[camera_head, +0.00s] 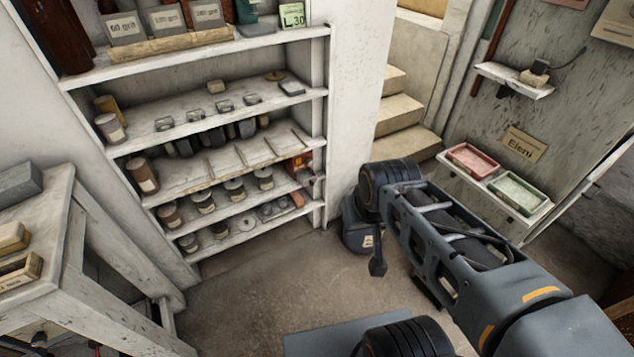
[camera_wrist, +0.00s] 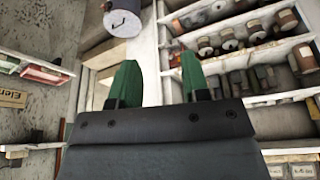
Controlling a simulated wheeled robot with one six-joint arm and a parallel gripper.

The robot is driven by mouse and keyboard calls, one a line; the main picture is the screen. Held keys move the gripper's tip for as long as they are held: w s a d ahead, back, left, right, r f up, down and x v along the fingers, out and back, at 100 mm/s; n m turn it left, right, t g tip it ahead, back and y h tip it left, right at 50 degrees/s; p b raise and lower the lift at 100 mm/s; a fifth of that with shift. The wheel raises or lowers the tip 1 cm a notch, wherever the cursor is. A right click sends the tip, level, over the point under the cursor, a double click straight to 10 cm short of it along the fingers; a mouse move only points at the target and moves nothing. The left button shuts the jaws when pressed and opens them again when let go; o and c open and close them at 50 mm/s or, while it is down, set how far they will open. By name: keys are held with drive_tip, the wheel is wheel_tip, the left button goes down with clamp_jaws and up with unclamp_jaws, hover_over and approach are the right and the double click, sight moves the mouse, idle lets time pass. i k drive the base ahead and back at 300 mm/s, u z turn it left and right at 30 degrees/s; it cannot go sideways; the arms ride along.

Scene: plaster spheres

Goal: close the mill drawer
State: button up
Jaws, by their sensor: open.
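I cannot make out a mill or its drawer for certain in either view. A small red-orange object (camera_head: 299,162) with grey metal parts beside it stands at the right end of a lower shelf in the head view; it is too small to identify. My gripper (camera_wrist: 159,84) shows two green fingers spread apart in the wrist view, with nothing between them. Behind the gap are the pale wall and the edge of the shelves. In the head view my arm hides most of the gripper.
A white shelf unit (camera_head: 321,100) holds several jars and boxes. A worn table (camera_head: 50,235) is at left. Floor (camera_head: 240,300) before the shelves is clear.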

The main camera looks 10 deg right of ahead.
sight(306, 176)
drive_tip(key=z, duration=0.15)
drive_tip(key=k, duration=0.4)
drive_tip(key=u, duration=0.95)
drive_tip(key=i, duration=1.4)
drive_tip(key=z, duration=1)
